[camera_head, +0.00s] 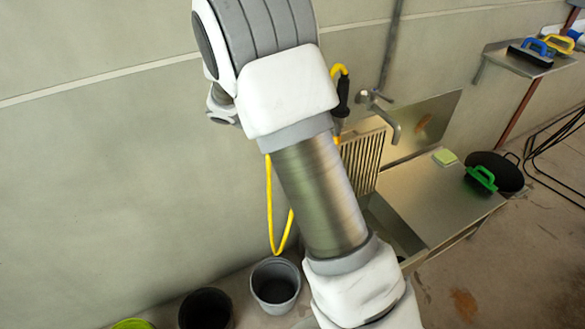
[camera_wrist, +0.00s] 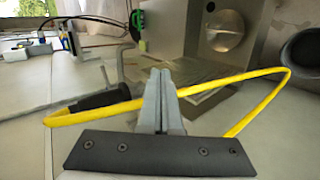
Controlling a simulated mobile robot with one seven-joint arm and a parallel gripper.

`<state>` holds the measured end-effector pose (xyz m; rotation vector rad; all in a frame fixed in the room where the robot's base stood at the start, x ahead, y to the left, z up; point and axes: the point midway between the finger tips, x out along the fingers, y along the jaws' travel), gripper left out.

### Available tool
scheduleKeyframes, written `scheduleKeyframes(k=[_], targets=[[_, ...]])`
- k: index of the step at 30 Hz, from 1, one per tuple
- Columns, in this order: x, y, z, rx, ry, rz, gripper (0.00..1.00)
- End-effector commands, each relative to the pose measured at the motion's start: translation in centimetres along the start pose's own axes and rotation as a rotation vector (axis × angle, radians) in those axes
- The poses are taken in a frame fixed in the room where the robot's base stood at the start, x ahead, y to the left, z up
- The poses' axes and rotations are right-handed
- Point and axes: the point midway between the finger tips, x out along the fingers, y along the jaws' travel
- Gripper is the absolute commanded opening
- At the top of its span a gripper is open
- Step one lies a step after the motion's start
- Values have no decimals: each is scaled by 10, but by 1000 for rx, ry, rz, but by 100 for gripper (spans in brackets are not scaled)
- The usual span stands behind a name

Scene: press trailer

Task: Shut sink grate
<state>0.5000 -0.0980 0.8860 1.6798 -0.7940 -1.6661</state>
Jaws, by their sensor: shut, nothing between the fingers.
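The sink grate (camera_head: 362,160) is a slatted metal panel standing raised, nearly upright, at the back of the sink by the wall. The sink basin (camera_head: 395,228) lies open below it, partly hidden by my arm. My gripper (camera_wrist: 162,78) shows in the wrist view with its fingers together and nothing between them. It is not clearly visible in the head view, where my arm covers the middle. I cannot make out the grate with certainty in the wrist view, so their distance is unclear.
A yellow hose (camera_head: 269,205) hangs by the sink; it also crosses close around my fingers in the wrist view (camera_wrist: 205,88); contact is unclear. A faucet (camera_head: 392,125) juts beside the grate. A steel counter (camera_head: 430,205) holds a sponge (camera_head: 445,157) and green-handled brush (camera_head: 481,178). Buckets (camera_head: 275,285) stand below.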

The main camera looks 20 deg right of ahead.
Motion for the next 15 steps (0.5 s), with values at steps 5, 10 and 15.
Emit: scheduleKeyframes(k=[5, 10, 15], targets=[[36, -46, -31, -44, 32, 146, 0], [64, -88, -58, -82, 87, 279, 0], [90, -134, -82, -124, 164, 406, 0]])
